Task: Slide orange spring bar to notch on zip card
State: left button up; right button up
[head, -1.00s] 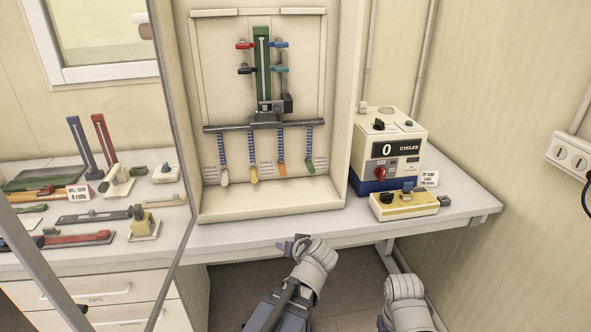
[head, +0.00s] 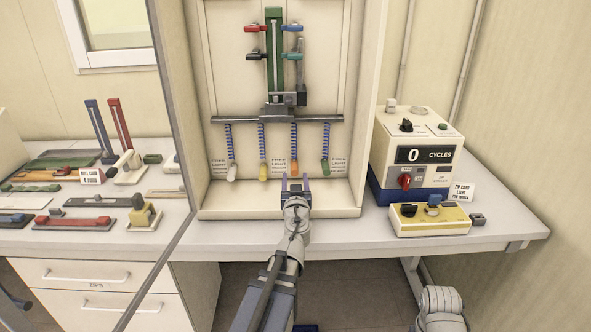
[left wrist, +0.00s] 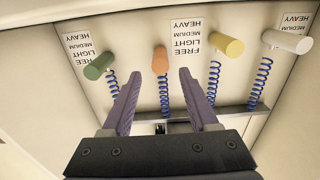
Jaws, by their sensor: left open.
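The orange spring bar (head: 294,167) hangs on a blue spring at the bottom of the cabinet's back panel, between a yellow bar (head: 263,172) and a green bar (head: 325,167). My left gripper (head: 295,184) is open, just in front of and below the orange bar. In the left wrist view, the orange bar (left wrist: 160,60) lies beyond the gap between the open fingertips (left wrist: 160,78); I see no contact. The zip card sign (head: 462,191) stands on the table beside the cycle counter; its small print is unclear. My right gripper is not in view.
Panel labels (left wrist: 186,42) read free, light, medium and heavy. A white bar (left wrist: 287,41) hangs at the far end of the row. The cycle counter (head: 420,157) and a yellow control box (head: 432,220) stand right of the cabinet. The cabinet's low front lip (head: 240,212) lies beneath my left arm.

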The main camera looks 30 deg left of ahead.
aim_at(295, 172)
pick_arm(q)
jog(key=x, duration=0.6)
jog(key=shift+w+a, duration=0.1)
jog(key=shift+a, duration=0.05)
grip_shut()
dwell(1.2)
